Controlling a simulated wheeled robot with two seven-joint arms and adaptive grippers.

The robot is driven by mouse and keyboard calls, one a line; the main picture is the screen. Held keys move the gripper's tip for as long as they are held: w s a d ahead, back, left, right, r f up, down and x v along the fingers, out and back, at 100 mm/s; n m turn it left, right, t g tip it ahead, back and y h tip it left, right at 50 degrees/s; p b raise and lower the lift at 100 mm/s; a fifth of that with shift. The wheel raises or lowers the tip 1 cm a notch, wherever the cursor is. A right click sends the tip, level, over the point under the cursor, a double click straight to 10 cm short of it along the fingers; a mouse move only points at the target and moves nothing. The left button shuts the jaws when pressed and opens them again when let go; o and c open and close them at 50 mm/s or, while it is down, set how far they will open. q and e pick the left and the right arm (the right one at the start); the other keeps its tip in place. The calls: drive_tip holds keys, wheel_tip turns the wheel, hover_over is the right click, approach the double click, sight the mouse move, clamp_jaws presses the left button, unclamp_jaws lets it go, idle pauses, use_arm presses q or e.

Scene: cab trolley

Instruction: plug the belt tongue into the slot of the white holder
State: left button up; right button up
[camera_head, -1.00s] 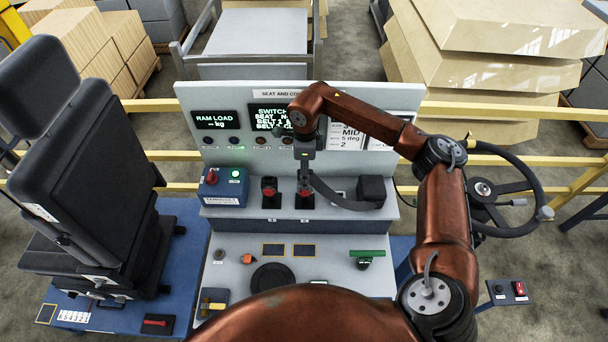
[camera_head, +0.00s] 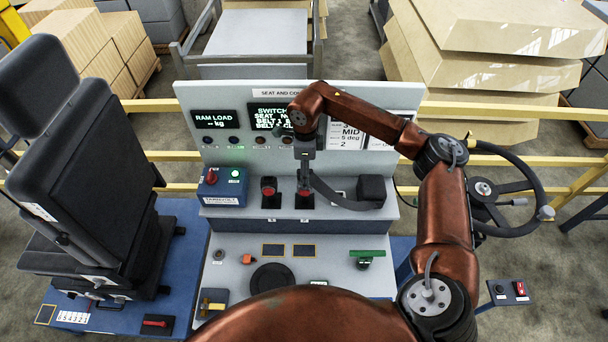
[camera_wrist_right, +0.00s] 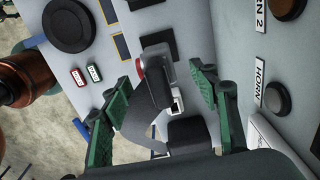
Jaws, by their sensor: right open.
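My right gripper (camera_head: 304,172) points down over the right-hand red-topped buckle (camera_head: 304,191) on the console ledge. In the right wrist view its green-padded fingers (camera_wrist_right: 160,112) are apart, with the buckle (camera_wrist_right: 157,62) and the dark belt strap (camera_wrist_right: 146,112) between them. A small pale metal piece, seemingly the belt tongue (camera_wrist_right: 177,104), shows at the buckle's lower end; how far it sits in the buckle is unclear. The belt (camera_head: 340,203) curves right to a black box (camera_head: 372,189). A white piece, likely the holder (camera_head: 338,195), is partly hidden behind the belt. My left gripper is out of view.
A second red-topped buckle (camera_head: 269,190) stands close left, then a blue switch box (camera_head: 222,187). The upright display panel (camera_head: 230,105) rises behind. A black seat (camera_head: 95,180) is at left, a steering wheel (camera_head: 505,190) at right. The lower console has knobs and a green handle (camera_head: 367,254).

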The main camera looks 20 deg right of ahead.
clamp_jaws()
idle(0.6)
drive_tip(key=shift+r, duration=0.1)
idle(0.3)
drive_tip(key=shift+r+p, duration=1.5)
drive_tip(key=shift+r, duration=1.45)
drive_tip(key=shift+f, duration=0.1)
